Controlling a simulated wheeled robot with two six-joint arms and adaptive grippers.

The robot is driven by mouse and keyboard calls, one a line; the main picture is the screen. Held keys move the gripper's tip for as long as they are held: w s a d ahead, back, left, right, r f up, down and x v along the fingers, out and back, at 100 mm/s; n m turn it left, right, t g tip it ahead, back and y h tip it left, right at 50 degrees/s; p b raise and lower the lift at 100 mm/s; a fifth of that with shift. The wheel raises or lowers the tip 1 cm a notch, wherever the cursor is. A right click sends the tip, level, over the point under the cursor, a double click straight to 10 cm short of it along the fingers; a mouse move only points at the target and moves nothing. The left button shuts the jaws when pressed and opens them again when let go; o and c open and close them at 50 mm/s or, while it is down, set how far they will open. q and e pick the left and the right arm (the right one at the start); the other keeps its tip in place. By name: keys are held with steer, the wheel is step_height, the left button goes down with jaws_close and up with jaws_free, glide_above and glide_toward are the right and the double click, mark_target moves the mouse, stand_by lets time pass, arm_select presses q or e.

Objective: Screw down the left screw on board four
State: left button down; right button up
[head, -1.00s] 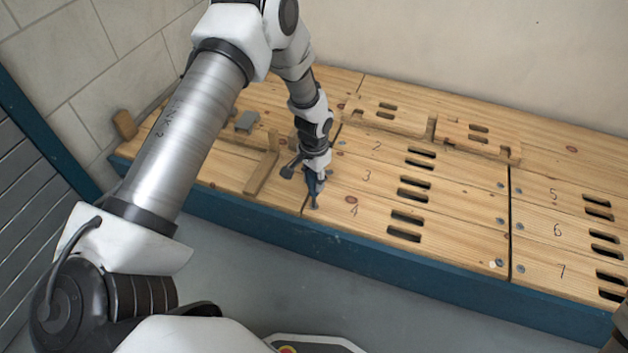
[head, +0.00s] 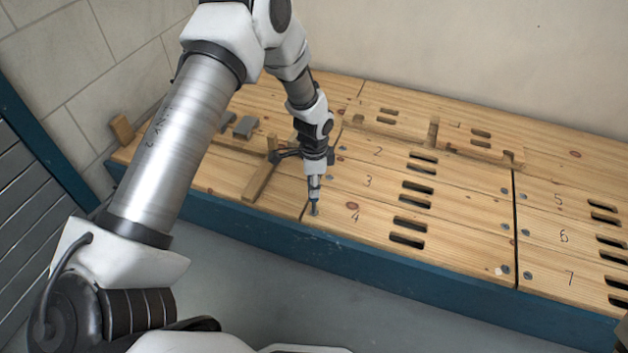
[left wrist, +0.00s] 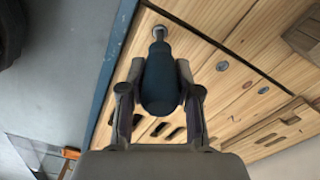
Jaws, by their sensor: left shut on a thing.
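Board four (head: 372,226), marked "4", is the front plank of the middle bench section. My left gripper (head: 314,182) is above its left end, pointing down and shut on a dark blue screwdriver (head: 314,194). The left wrist view shows the screwdriver's handle (left wrist: 160,82) between the two fingers. Its tip end reaches the left screw (left wrist: 159,31) of board four and hides part of it. In the head view the screw (head: 315,210) is at the tip's foot. I cannot tell how far it stands out.
Board four's right screw (head: 505,269) is at its far end, beside a small pale spot. A wooden bar (head: 260,181) lies left of the gripper, and grey blocks (head: 244,127) lie behind it. Slotted wooden pieces (head: 388,124) lie at the back. The floor in front is clear.

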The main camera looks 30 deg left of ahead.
arm_select(q)
steer(key=m+p, duration=0.1)
steer(key=m, duration=0.3)
steer(key=shift+r, duration=0.15)
steer(key=m, duration=0.3)
steer(key=shift+n+p, duration=0.6)
steer(key=shift+p, duration=0.3)
step_height(320, 180, up, 8)
steer(key=p, duration=0.7)
